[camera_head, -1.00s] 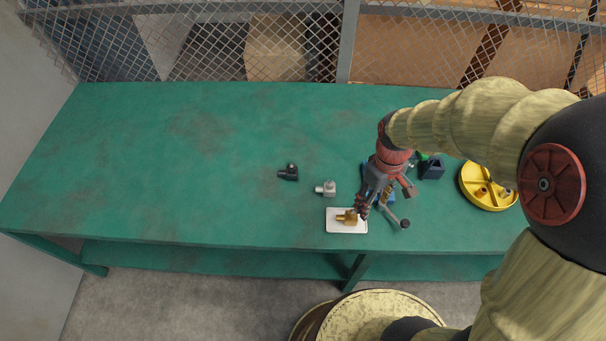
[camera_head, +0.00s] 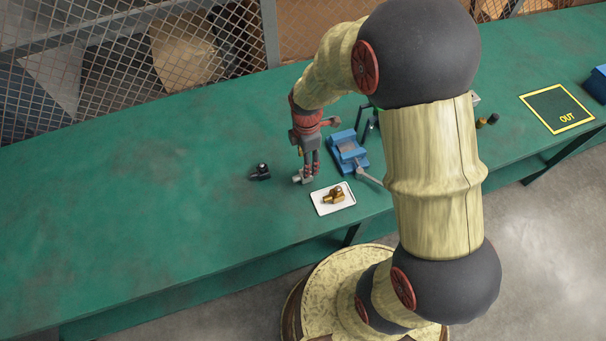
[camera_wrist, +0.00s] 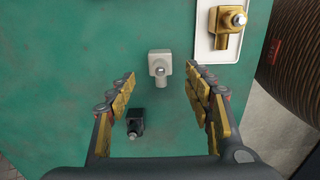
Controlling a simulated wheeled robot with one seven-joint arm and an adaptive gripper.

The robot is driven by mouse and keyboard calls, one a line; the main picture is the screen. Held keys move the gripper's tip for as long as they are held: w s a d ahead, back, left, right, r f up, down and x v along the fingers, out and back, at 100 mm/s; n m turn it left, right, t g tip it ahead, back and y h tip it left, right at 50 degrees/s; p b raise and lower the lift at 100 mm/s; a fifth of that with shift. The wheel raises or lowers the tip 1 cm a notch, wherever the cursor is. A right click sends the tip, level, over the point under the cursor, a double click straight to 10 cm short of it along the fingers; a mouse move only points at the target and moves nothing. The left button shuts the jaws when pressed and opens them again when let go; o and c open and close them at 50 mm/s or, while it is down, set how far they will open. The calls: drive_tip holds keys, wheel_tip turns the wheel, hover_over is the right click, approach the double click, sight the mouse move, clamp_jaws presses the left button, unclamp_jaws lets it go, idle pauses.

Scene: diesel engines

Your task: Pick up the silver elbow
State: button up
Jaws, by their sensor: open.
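The silver elbow (camera_head: 299,179) stands on the green bench, partly hidden by my gripper (camera_head: 309,174) in the head view. In the wrist view the silver elbow (camera_wrist: 160,67) is whole, a light grey block with a short stub. It lies between and just beyond the tips of my open gripper (camera_wrist: 159,78). The fingers point down toward it and hold nothing. I cannot tell the exact height gap.
A black elbow (camera_head: 260,172) lies to the left. A brass elbow (camera_head: 334,194) sits on a white tray (camera_head: 322,208) close on the right. A blue vise (camera_head: 347,152) stands behind right. A mat marked OUT (camera_head: 557,108) is far right. The bench's left side is clear.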

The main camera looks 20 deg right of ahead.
sight(302, 175)
wheel_tip(302, 175, down, 8)
drive_tip(key=b, duration=0.3)
drive_tip(key=shift+a+r, duration=0.1)
drive_tip(key=shift+a, duration=0.05)
drive_tip(key=shift+r, duration=0.1)
drive_tip(key=c, duration=0.4)
clamp_jaws()
